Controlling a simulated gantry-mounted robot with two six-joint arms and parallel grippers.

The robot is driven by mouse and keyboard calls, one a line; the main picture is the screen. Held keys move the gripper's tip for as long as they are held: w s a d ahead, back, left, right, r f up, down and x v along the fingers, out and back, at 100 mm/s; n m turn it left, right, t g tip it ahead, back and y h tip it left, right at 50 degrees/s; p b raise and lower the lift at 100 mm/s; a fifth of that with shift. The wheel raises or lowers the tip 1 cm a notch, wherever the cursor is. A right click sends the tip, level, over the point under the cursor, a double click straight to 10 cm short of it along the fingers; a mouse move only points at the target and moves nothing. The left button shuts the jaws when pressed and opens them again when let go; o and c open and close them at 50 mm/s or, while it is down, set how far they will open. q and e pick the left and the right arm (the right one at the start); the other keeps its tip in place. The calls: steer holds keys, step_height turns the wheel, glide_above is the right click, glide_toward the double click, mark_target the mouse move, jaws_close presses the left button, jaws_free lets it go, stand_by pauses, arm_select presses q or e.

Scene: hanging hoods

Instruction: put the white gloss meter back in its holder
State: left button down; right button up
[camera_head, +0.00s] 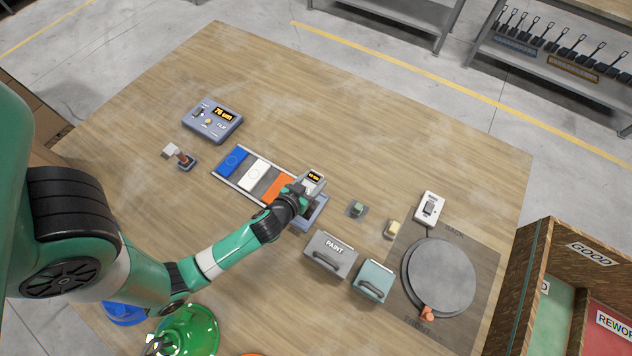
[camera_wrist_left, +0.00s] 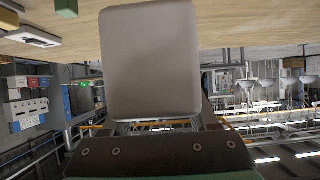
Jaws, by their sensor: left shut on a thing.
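The white gloss meter (camera_head: 315,180), with a small lit orange display, is in my left gripper (camera_head: 300,192) near the middle of the table. In the left wrist view the gloss meter (camera_wrist_left: 150,62) shows as a pale rounded block that fills the middle and hides the fingertips. A blue-grey base (camera_head: 316,214), which looks like the holder, lies under and beside the gripper, partly hidden by it. I cannot tell whether the meter touches it. My right gripper is not in view.
A strip of blue, white and orange panels (camera_head: 257,174) lies left of the gripper. A PAINT box (camera_head: 329,257) and a teal box (camera_head: 372,281) stand in front. A blue-grey display device (camera_head: 212,120) is at the back left. A grey turntable (camera_head: 440,277) is right.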

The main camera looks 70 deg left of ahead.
arm_select(q)
step_height(320, 180, down, 10)
steer(key=b, duration=0.9)
steer(key=shift+d+r, duration=0.1)
steer(key=shift+r, duration=0.1)
steer(key=shift+f+b, duration=0.6)
steer(key=shift+f+b, duration=0.6)
steer(key=shift+b, duration=0.05)
steer(key=shift+c, duration=0.4)
jaws_free()
steer(key=p+v, duration=0.1)
steer(key=v, duration=1)
steer(key=shift+s+d+r, duration=0.1)
steer(key=shift+s+r, duration=0.05)
steer(key=shift+s, duration=0.1)
